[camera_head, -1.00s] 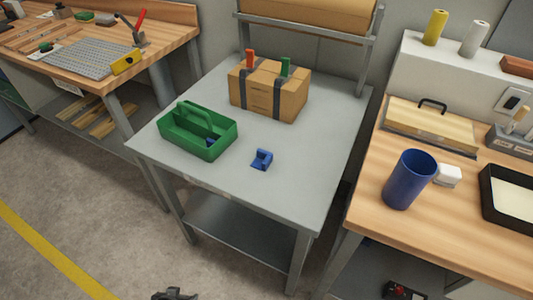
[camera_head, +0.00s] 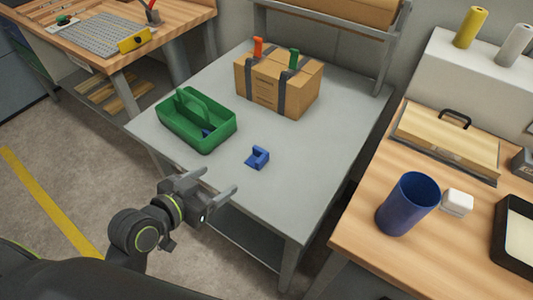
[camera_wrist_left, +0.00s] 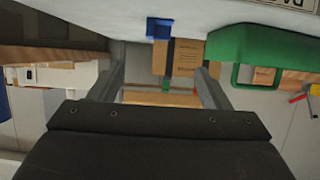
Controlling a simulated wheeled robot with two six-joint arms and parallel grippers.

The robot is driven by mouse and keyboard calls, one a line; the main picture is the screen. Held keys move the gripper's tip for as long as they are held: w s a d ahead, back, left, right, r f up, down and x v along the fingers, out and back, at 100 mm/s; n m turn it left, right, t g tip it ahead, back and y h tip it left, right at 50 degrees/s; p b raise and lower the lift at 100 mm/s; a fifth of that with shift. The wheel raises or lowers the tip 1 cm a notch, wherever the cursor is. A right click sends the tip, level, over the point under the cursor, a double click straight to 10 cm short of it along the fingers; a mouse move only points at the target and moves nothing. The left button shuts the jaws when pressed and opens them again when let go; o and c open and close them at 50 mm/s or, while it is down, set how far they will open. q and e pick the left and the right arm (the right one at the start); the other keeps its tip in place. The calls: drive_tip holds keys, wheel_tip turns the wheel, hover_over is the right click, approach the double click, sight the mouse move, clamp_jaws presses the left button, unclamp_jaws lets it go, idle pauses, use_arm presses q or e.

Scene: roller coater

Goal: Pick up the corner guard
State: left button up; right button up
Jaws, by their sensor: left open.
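A small blue corner guard (camera_head: 257,158) lies on the grey table (camera_head: 300,190), near its front edge, apart from the green tote and the box. It also shows at the top of the left wrist view (camera_wrist_left: 159,28). My left gripper (camera_head: 219,180) is open and empty, in front of the table and to the lower left of the corner guard. In the left wrist view, its two fingers (camera_wrist_left: 160,80) stand wide apart with nothing between them. My right gripper is not in view.
A green tote (camera_head: 196,122) with something blue inside stands left of the corner guard. Behind it is a strapped cardboard box (camera_head: 280,82) with an orange and a green piece on top. A blue cup (camera_head: 408,203) stands on the right wooden bench. The table around the guard is clear.

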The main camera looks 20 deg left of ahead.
sight(259, 152)
use_arm(q)
drive_tip(key=x, duration=0.8)
drive_tip(key=p+x, duration=0.1)
drive_tip(key=x, duration=0.8)
drive_tip(key=shift+w+d+r, duration=0.1)
drive_tip(key=shift+d+r, duration=0.1)
drive_tip(key=c, duration=1.1)
